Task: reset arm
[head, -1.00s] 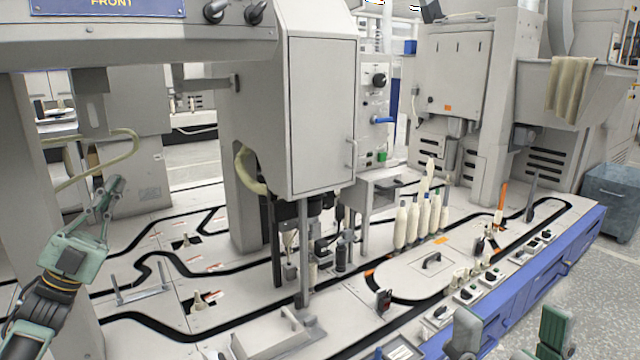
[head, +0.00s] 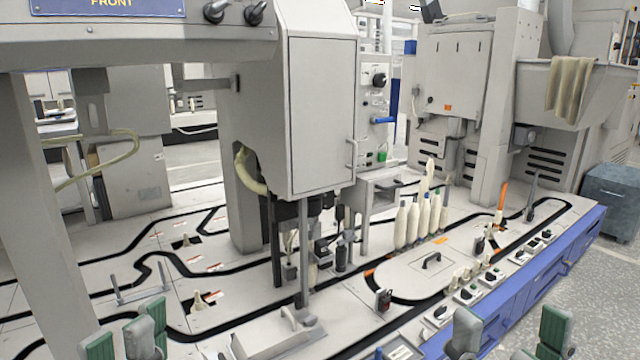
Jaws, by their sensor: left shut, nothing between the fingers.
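My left gripper (head: 140,335) shows at the bottom left edge, cut off by the frame. Its green and grey finger parts are close together, and it is shut with nothing held. It is in front of the machine bed and apart from the bobbins. My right gripper (head: 508,338) shows only as two green and grey parts with a gap between them at the bottom right, by the blue front edge. The rest of it is cut off, so its state is unclear. Several cream bobbins (head: 412,220) stand upright on the bed at centre right.
A large grey machine housing (head: 315,115) hangs over the middle of the bed. A metal bracket (head: 275,335) lies at the front. A small peg (head: 198,300) stands right of my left gripper. A blue rail (head: 555,262) edges the bed; grey floor lies beyond.

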